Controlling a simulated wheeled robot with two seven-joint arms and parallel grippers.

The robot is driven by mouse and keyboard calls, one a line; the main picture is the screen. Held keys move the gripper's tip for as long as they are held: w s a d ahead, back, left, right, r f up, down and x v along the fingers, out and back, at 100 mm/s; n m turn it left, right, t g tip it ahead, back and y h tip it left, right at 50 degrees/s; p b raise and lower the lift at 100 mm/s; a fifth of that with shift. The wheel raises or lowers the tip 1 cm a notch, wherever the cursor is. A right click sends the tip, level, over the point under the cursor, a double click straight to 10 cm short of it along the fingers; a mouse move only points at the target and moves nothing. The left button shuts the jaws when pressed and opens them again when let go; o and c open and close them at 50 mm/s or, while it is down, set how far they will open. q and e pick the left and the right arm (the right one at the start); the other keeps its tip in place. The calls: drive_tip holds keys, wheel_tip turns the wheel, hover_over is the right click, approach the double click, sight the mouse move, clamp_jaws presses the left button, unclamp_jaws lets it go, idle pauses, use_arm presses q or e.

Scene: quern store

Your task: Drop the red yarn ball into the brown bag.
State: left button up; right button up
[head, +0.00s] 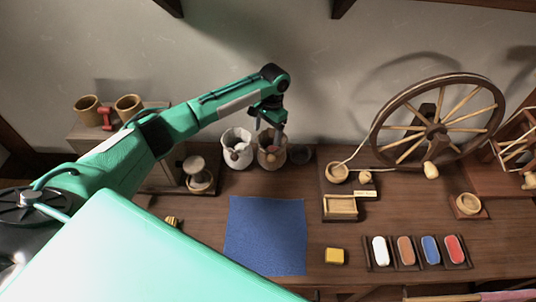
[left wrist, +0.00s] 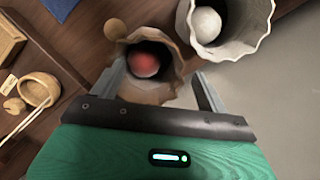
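The brown bag (head: 272,162) stands open at the back of the table, and it also shows in the left wrist view (left wrist: 155,95). The red yarn ball (left wrist: 143,65) lies inside its mouth in the left wrist view, apart from both fingers. My left gripper (head: 269,124) is above the brown bag, pointing down. In the left wrist view its two fingers (left wrist: 160,75) are spread wide with nothing between them at the tips. My right gripper is in neither view.
A white bag (head: 235,161) stands just left of the brown bag and holds a white ball (left wrist: 206,24). A spinning wheel (head: 436,128) stands to the right. A blue cloth (head: 265,235) lies in front, with a yellow block (head: 335,256) beside it.

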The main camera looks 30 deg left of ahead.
use_arm(q)
wheel_tip(320, 180, up, 14)
drive_tip(key=w, duration=0.2)
drive_tip(key=shift+d+f+b, duration=0.2)
drive_tip(key=shift+d+b, duration=0.15)
drive_tip(key=shift+b, duration=0.1)
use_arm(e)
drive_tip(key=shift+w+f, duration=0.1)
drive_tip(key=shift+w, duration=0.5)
use_arm(q)
drive_tip(key=shift+f, duration=0.1)
